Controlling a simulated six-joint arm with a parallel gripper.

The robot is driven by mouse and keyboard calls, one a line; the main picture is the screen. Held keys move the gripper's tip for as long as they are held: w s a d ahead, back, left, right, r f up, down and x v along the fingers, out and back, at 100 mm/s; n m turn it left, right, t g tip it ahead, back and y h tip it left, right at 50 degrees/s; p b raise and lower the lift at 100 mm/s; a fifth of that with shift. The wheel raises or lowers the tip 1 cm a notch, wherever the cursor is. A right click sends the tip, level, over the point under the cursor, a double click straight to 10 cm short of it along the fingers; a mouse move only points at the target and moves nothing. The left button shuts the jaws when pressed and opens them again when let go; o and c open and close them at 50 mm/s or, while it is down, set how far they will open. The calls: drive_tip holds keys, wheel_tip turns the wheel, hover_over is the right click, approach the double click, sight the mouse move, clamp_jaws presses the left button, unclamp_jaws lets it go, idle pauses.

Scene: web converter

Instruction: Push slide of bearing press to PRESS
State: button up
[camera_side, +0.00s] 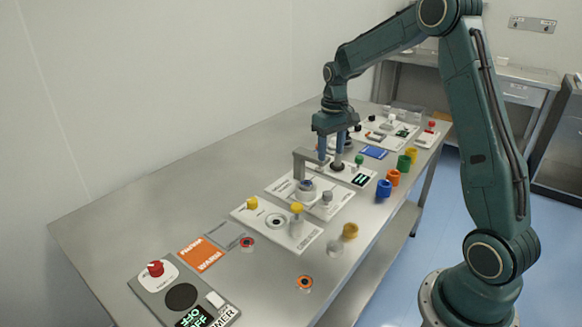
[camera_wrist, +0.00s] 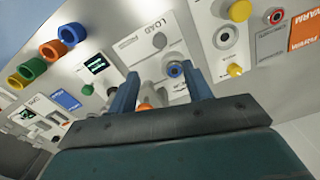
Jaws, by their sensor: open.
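The bearing press is a white plate (camera_side: 343,197) with a grey arch-shaped frame (camera_side: 298,163) over a round part with a dark blue ring (camera_side: 305,187). A small grey knob (camera_side: 327,198) stands on its front part; it seems to be the slide. In the wrist view the plate reads LOAD (camera_wrist: 132,42) beside the grey knob (camera_wrist: 160,41), and the blue-ringed part (camera_wrist: 174,70) shows near my right finger. My gripper (camera_side: 331,160) points down, open, behind and right of the press frame. In the wrist view the open fingers (camera_wrist: 160,71) show nothing clearly held. The word PRESS is not readable.
A plate with a yellow knob (camera_side: 296,208) lies nearer the camera. Behind the press are a plate with a green knob (camera_side: 359,159) and a dark display. Blue (camera_side: 384,188), orange (camera_side: 393,177) and green cups line the table's right edge.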

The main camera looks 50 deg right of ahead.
sight(328, 193)
drive_tip(key=shift+f, duration=0.25)
wheel_tip(328, 193, down, 13)
drive_tip(key=shift+f, duration=0.2)
idle(0.6)
drive_tip(key=shift+d, duration=0.1)
clamp_jaws()
